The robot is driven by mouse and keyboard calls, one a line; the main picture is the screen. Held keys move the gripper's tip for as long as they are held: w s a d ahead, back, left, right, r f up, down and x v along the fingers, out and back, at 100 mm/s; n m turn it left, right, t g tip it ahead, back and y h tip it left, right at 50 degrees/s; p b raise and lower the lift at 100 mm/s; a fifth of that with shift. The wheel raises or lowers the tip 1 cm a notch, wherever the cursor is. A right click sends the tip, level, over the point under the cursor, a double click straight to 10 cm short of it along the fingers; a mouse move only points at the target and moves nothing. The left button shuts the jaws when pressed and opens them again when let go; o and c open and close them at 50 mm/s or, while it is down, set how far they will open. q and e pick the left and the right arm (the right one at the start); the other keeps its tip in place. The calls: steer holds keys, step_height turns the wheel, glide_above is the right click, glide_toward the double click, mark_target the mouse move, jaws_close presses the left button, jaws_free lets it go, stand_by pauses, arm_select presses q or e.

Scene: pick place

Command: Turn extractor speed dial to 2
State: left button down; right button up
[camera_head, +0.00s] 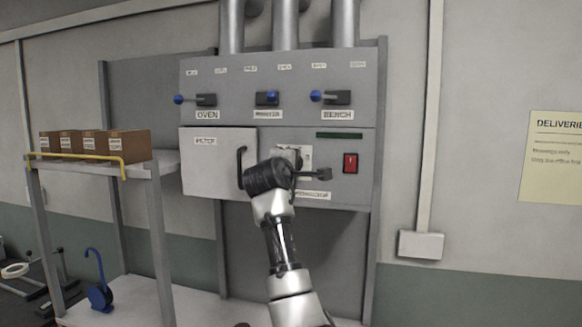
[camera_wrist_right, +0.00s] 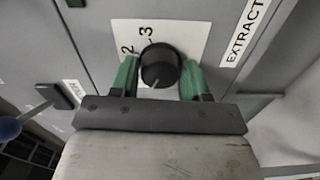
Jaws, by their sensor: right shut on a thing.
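The extractor speed dial (camera_wrist_right: 160,65) is a round black knob on a white plate (camera_wrist_right: 205,38) with the numerals 2 and 3 showing, in the right wrist view. My right gripper (camera_wrist_right: 159,78) has its green fingertips on either side of the dial and is shut on it. A small light mark shows near the dial's lower edge; which number the dial is set to cannot be told. In the head view the white plate (camera_head: 306,153) is partly hidden behind my right gripper (camera_head: 296,162). My left gripper is not in view.
The grey panel (camera_head: 222,115) has several blue-tipped levers along its upper row. A red switch (camera_head: 350,163) is right of the plate. A cabinet door with a black handle (camera_head: 241,167) is close on the left. Boxes (camera_head: 127,146) stand on a shelf further left.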

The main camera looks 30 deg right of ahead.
steer(key=shift+m+b, duration=2.1)
steer(key=shift+m, duration=6.4)
steer(key=o, duration=0.9)
